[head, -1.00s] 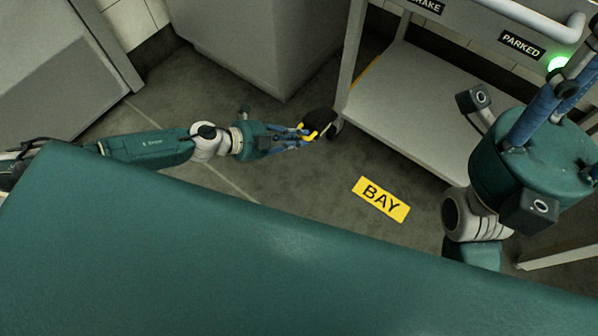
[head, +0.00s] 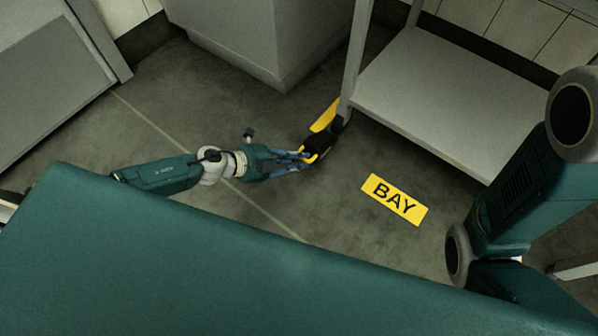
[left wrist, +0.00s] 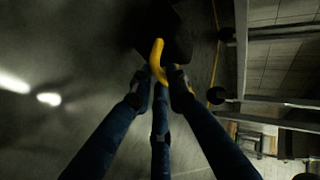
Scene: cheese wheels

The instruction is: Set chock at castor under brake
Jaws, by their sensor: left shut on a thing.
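The chock, a black block (head: 321,139) with a yellow handle (head: 311,157), is held low at the front left corner of the trolley. My left gripper (head: 306,156) is shut on its handle. In the left wrist view, the yellow handle (left wrist: 157,60) is between the fingers, with the dark block (left wrist: 165,30) beyond it. A castor (head: 343,114) is under the trolley's near left post, just beyond the chock; I cannot tell whether they touch. The brake label is out of view. My right gripper is out of view; only its arm shows.
The trolley's grey lower shelf (head: 440,95) stands at the upper right. A yellow strip (head: 326,116) lies beside the castor. A yellow BAY sign (head: 395,200) is on the floor. A grey cabinet (head: 250,40) stands behind. Floor left of the gripper is clear.

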